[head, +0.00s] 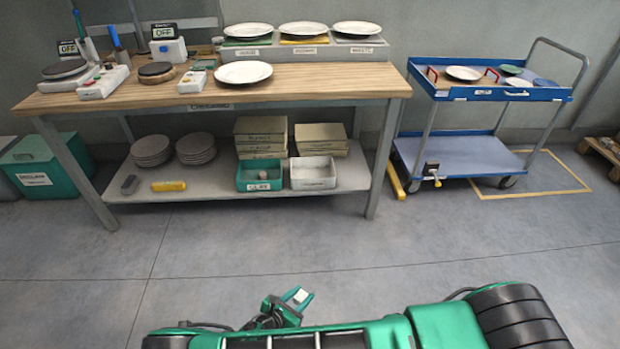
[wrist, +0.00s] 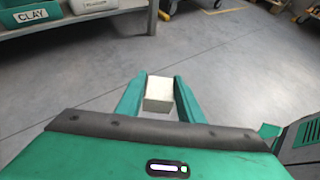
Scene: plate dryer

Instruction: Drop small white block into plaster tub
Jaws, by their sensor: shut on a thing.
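The small white block (wrist: 158,92) is between the two green fingers of my gripper (wrist: 159,97), which is shut on it. In the head view my gripper (head: 299,297) is low in front of my body, over the bare floor, with the block showing pale between the fingers. The plaster tub (head: 312,185) is a white open tub on the lower shelf of the workbench, well apart from my gripper. Part of it shows at the top left of the wrist view (wrist: 92,6); its label is too small to read surely.
A teal clay tub (head: 261,187) stands just left of the plaster tub. Stacked boxes (head: 261,130) are behind. The bench top (head: 320,85) hangs over the shelf (head: 220,193), and a bench leg (head: 382,160) stands to the right. A blue cart (head: 460,150) is farther right. Floor between is clear.

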